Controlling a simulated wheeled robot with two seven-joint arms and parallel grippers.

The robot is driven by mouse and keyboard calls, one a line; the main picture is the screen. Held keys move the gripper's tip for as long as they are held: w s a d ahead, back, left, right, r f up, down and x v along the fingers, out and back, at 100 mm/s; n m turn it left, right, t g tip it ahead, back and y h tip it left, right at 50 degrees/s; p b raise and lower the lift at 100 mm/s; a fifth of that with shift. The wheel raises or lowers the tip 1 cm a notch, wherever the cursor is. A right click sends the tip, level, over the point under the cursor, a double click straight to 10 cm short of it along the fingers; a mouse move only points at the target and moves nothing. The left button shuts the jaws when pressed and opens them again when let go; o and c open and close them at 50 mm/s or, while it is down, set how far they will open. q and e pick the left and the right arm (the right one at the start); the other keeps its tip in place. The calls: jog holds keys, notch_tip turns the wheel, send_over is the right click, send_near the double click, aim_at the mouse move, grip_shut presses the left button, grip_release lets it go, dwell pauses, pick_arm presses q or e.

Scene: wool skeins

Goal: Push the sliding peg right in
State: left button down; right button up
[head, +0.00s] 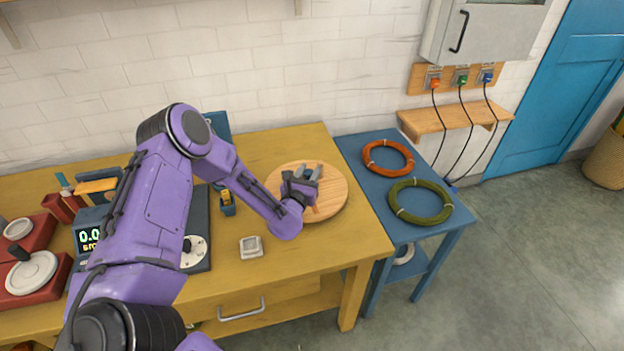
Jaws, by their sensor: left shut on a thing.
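My left arm comes in from the left, and its gripper (312,173) is over the round wooden board (335,200) on the yellow workbench. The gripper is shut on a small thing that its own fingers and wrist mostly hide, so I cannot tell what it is. A small orange-brown piece shows on the board just below the gripper. I cannot pick out the sliding peg for certain. A dark blue stand (227,208) with a yellow part on it is left of the board, partly behind my arm. My right gripper is out of view.
A small grey square dish (251,246) is in front of the board on the workbench (330,258). A scale display (88,238) and red blocks are at the left. An orange coil (388,168) and an olive coil (445,210) lie on the blue side table (425,235).

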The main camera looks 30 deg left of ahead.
pick_arm(q)
jog(key=c, duration=0.8)
grip_release()
jog(key=shift+s+d, duration=0.1)
jog(key=shift+s+d+f, duration=0.1)
jog(key=shift+s, duration=0.25)
jog(key=b+v, duration=0.2)
jog(key=v, duration=0.8)
jog(key=shift+w+r, duration=0.1)
jog(key=shift+r, duration=0.2)
